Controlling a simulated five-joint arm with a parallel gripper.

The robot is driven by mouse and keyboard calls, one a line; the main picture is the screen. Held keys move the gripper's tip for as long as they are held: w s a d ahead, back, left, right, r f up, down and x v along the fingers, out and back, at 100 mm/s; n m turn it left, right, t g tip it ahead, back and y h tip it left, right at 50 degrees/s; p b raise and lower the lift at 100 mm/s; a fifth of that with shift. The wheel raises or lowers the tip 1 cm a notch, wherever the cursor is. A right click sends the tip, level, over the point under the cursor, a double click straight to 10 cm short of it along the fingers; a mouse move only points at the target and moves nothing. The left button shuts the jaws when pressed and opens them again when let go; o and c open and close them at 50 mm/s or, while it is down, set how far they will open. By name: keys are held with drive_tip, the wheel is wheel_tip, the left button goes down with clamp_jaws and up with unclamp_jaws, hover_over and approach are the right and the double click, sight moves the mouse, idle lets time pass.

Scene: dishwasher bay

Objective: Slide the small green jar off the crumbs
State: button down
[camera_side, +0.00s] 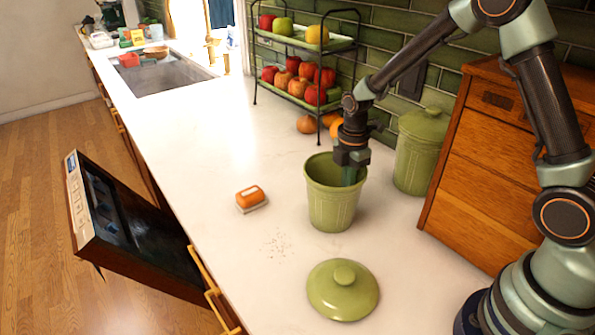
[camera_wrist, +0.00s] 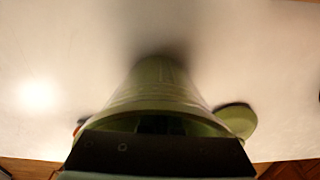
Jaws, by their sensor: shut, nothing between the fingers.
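The small green jar (camera_side: 332,205) stands upright and open on the white counter. My gripper (camera_side: 350,178) points down into its mouth, with the fingers shut and empty. Their tips are hidden inside the jar, at the right part of the opening; I cannot tell whether they touch the wall. The crumbs (camera_side: 278,244) lie scattered on the counter to the front left of the jar; those in sight are apart from its base. In the wrist view the jar (camera_wrist: 155,85) is just beyond the dark gripper body, and no crumbs can be made out.
A green lid (camera_side: 343,290) lies in front of the jar. An orange-and-white block (camera_side: 251,198) sits to its left. A larger lidded green jar (camera_side: 421,150) and a wooden cabinet (camera_side: 490,150) stand right. A fruit rack (camera_side: 305,65) is behind. The left counter edge borders an open dishwasher door (camera_side: 130,230).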

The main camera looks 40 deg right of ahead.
idle(0.3)
drive_tip(key=a, duration=0.4)
drive_tip(key=shift+w+a+r, duration=0.15)
drive_tip(key=shift+w+r, duration=0.05)
wheel_tip(320, 180, up, 10)
drive_tip(key=s+d+r+m+t, duration=0.2)
drive_tip(key=s+r+m+t, duration=0.3)
drive_tip(key=s+r+m, duration=0.5)
drive_tip(key=s+m, duration=0.3)
drive_tip(key=m, duration=0.4)
drive_tip(key=shift+s+d+t, duration=0.25)
drive_tip(key=shift+d+t, duration=0.05)
